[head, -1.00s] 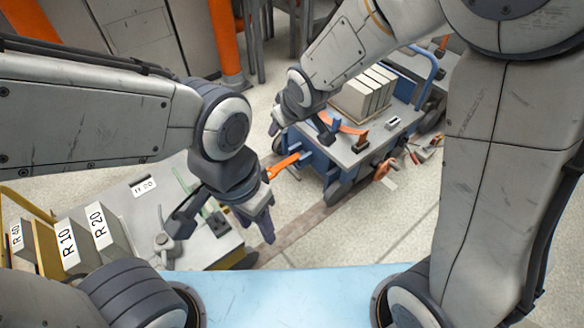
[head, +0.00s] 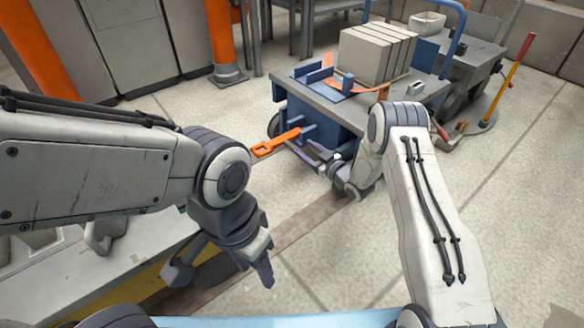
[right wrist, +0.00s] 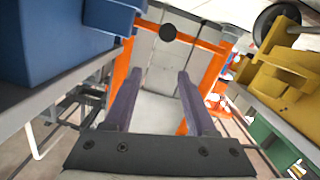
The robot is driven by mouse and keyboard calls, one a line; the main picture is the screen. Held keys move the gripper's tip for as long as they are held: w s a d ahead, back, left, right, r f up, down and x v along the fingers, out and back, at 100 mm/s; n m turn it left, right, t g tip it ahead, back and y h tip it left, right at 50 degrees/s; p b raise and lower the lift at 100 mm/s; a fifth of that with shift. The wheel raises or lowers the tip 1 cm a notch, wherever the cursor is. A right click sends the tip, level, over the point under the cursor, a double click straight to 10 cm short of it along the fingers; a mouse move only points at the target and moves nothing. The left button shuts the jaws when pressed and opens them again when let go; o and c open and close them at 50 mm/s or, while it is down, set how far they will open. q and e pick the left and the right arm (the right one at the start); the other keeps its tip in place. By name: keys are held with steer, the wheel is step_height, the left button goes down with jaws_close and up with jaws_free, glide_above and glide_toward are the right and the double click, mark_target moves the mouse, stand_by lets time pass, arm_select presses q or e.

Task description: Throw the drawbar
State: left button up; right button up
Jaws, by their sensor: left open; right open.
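The drawbar (head: 276,143) is an orange bar with a slotted end. It sticks out low from the left end of a blue-sided cart (head: 318,112) in the head view. My right gripper (head: 299,147) is open beside the cart, with its fingers just right of and close to the drawbar. I cannot tell whether they touch it. In the right wrist view the two fingers (right wrist: 160,88) are wide apart with nothing between them. Orange bars show beyond, and I cannot tell whether any is the drawbar. My left gripper (head: 222,275) is open and empty at lower left.
Grey blocks (head: 378,53) and an orange strap sit on the cart top. A grey-topped bench (head: 130,250) stands at lower left. An orange post (head: 220,40) and grey cabinets stand behind. A red-and-yellow pole (head: 510,70) stands at right. Floor between cart and bench is clear.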

steer(key=y+b, duration=0.1)
steer(key=b, duration=0.1)
glide_toward(285, 142)
steer(key=shift+t, duration=0.4)
steer(key=w+a+b, duration=0.1)
steer(key=b, duration=0.1)
steer(key=w+a+f+b, duration=0.1)
steer(key=w+b, duration=0.2)
steer(key=b, duration=0.1)
steer(key=shift+w+a+f, duration=0.2)
steer(key=shift+a+f, duration=0.15)
steer(key=shift+a, duration=0.05)
steer(key=shift+b+x, duration=0.6)
steer(key=shift+x, duration=0.2)
arm_select(q)
step_height(285, 142, down, 11)
arm_select(e)
steer(key=shift+r, duration=0.25)
jaws_close()
steer(key=shift+f, duration=0.1)
